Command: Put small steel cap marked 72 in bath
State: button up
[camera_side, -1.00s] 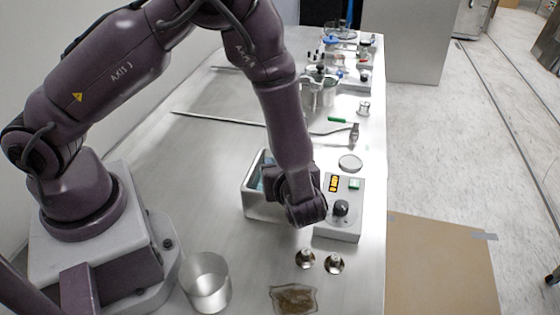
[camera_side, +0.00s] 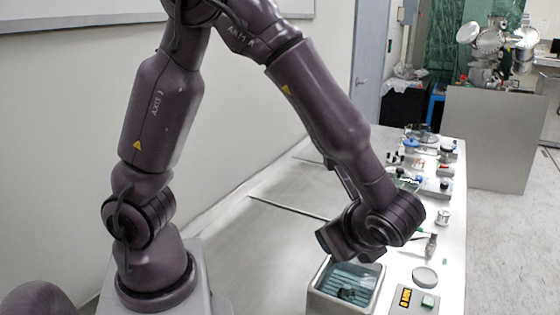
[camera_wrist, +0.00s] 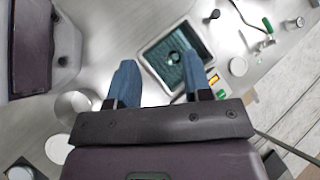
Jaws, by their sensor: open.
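The bath (camera_side: 313,299) is an open steel tank with bluish liquid, low in the side view. It also shows in the wrist view (camera_wrist: 149,58). The fingers appear above the bath in the wrist view. In the side view my wrist hides them.
A control box (camera_side: 402,299) with an orange display stands right of the bath, a pale round disc (camera_side: 424,276) behind it. A metal rod (camera_side: 290,207) lies on the bench. Bottles and instruments crowd the far end.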

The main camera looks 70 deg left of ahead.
jog(key=s+a+r+n+t+h, duration=0.2)
jog(key=s+r+n+h, duration=0.2)
jog(key=r+n, duration=0.2)
jog(key=s+a+r+n+t+h, duration=0.2)
jog(key=s+r+n+h, duration=0.3)
jog(key=n, duration=0.3)
jog(key=shift+s+a+r+t, duration=0.25)
jog(key=shift+r+t, duration=0.35)
jog(key=shift+r, duration=0.15)
